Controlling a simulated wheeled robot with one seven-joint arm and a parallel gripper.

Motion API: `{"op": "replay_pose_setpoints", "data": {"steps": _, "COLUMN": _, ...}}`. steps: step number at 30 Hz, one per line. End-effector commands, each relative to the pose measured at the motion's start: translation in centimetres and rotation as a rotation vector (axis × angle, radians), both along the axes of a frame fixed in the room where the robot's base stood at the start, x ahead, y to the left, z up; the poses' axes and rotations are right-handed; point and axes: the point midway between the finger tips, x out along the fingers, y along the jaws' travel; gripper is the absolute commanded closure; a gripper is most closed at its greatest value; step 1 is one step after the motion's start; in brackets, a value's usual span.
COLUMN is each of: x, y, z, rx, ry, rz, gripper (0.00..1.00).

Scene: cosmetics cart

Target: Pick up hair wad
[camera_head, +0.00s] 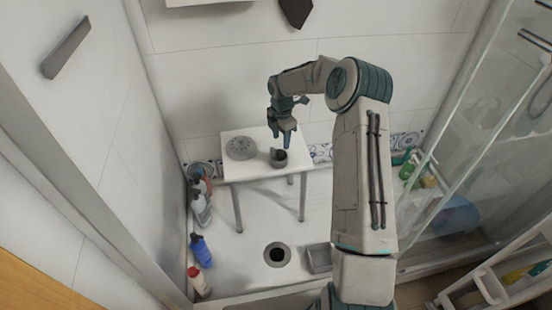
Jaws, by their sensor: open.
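A white stool (250,170) stands on the shower floor. On its top are a grey round slotted disc, like a drain cover (241,148), at the left and a small dark grey cup-like thing (278,158) at the right. I cannot clearly make out a hair wad. My gripper (283,138) is open and points down, just above or behind the cup-like thing in the picture. Its exact height over the stool is hard to judge, and nothing shows between its fingers. A dark open drain hole (277,255) is in the floor in front of the stool.
Several bottles stand along the left wall, among them a blue bottle (201,250) and a white bottle with a red cap (199,283). A grey block (319,258) lies right of the drain. Glass panels (470,130) and a shelf (500,285) are at the right.

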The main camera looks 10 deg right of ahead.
Motion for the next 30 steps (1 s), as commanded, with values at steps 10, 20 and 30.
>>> {"op": "replay_pose_setpoints", "data": {"steps": 10, "x": 0.2, "y": -0.1, "z": -3.2, "rx": 0.000, "ry": 0.003, "rz": -0.002, "gripper": 0.52}}
{"op": "replay_pose_setpoints", "data": {"steps": 20, "x": 0.3, "y": -0.1, "z": -5.6, "rx": -0.001, "ry": 0.000, "rz": -0.002, "gripper": 0.52}}
{"op": "replay_pose_setpoints", "data": {"steps": 30, "x": 0.3, "y": -0.1, "z": -5.6, "rx": -0.001, "ry": 0.000, "rz": -0.002, "gripper": 1.00}}
